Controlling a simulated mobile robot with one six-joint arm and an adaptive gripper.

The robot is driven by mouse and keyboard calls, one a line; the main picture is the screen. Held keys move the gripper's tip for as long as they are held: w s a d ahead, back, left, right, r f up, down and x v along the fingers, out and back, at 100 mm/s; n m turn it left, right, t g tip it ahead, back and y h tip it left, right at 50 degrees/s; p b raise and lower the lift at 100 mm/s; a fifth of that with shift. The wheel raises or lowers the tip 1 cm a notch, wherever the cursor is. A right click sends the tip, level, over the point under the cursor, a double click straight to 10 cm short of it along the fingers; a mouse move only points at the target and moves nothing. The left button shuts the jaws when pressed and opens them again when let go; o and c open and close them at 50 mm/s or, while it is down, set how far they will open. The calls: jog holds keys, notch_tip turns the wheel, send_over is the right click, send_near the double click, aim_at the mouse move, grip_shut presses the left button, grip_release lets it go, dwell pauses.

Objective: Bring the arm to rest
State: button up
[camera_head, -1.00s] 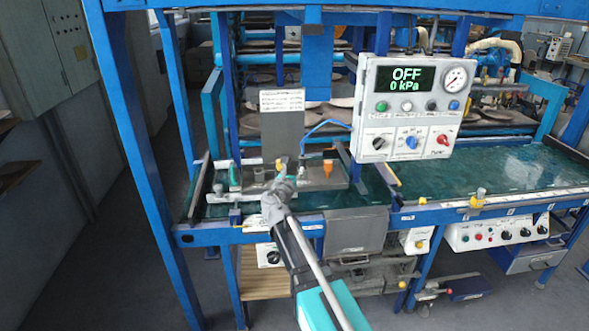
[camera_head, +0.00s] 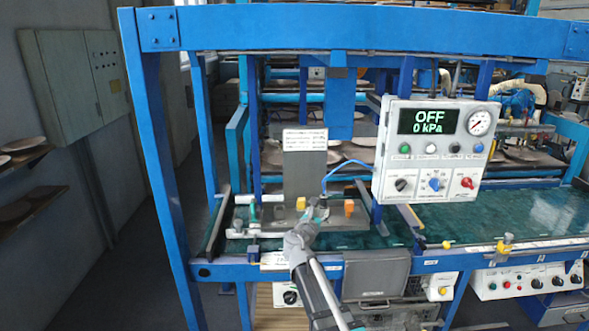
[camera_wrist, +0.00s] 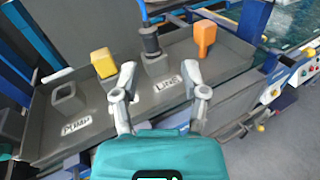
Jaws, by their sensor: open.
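My gripper (camera_wrist: 160,88) is open and empty in the wrist view, its two grey fingers spread apart. It is over the front of a grey metal tray (camera_wrist: 82,131) with labelled places. In the tray stand a yellow piece (camera_wrist: 103,63), a dark spool-shaped piece (camera_wrist: 150,43) and an orange piece (camera_wrist: 204,37). A square holder (camera_wrist: 68,98) at the left looks empty. In the head view my arm reaches up from below to the tray (camera_head: 352,223), and my gripper (camera_head: 311,212) is small and partly hidden there.
A control box (camera_head: 430,150) reading OFF and 0 kPa hangs right of the tray. A blue frame post (camera_head: 165,170) stands at the left and a beam (camera_head: 350,30) crosses above. A green conveyor bed (camera_head: 520,218) runs right. Wooden shelves (camera_head: 30,210) are at the far left.

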jog(key=s+d+f+m+g, duration=0.9)
jog(key=s+d+f+m, duration=0.3)
jog(key=m, duration=0.6)
jog(key=s+a+f+m+g+y, duration=0.2)
jog(key=s+a+m+g+y, duration=0.1)
jog(key=s+m, duration=0.3)
jog(key=s+a+f+m+g+y, duration=0.3)
jog(key=s+m, duration=0.3)
jog(key=s, duration=0.5)
jog(key=shift+f+g+y, duration=0.35)
jog(key=shift+g+y, duration=0.15)
jog(key=shift+y, duration=0.2)
